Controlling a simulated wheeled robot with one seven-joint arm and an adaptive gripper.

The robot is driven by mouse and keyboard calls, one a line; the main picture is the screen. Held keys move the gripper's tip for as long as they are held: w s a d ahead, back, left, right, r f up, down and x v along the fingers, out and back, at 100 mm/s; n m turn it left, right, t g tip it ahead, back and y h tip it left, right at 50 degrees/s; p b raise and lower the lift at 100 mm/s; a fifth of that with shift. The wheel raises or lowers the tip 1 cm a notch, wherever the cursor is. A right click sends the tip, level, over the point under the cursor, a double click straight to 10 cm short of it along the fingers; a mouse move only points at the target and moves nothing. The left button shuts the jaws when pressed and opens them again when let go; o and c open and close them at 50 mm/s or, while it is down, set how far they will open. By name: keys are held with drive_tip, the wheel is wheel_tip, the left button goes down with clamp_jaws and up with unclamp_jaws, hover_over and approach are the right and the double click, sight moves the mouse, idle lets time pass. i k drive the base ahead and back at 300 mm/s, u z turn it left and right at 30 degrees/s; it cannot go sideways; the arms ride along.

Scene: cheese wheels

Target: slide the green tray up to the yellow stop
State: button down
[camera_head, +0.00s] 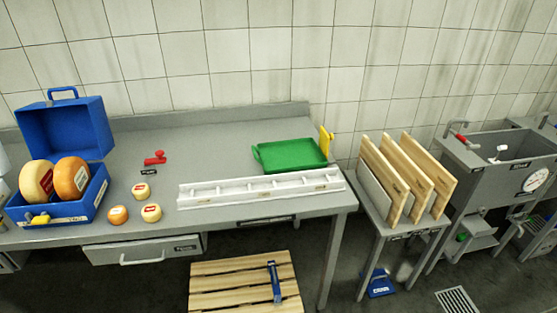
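The green tray (293,155) lies flat on the grey table (215,146) near its right end, and it looks empty. The yellow stop (326,141) stands upright at the tray's right side, near the table's right edge. The tray's right edge is very close to the stop; I cannot tell whether they touch. My gripper is not in view.
A white slotted rack (262,190) lies in front of the tray. Small cheeses (142,190), a red object (155,158) and an open blue case (70,211) with cheese wheels are at left. Boards (415,180) stand right of the table. Table between is clear.

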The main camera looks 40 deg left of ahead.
sight(302, 154)
drive_tip(key=u, duration=1.35)
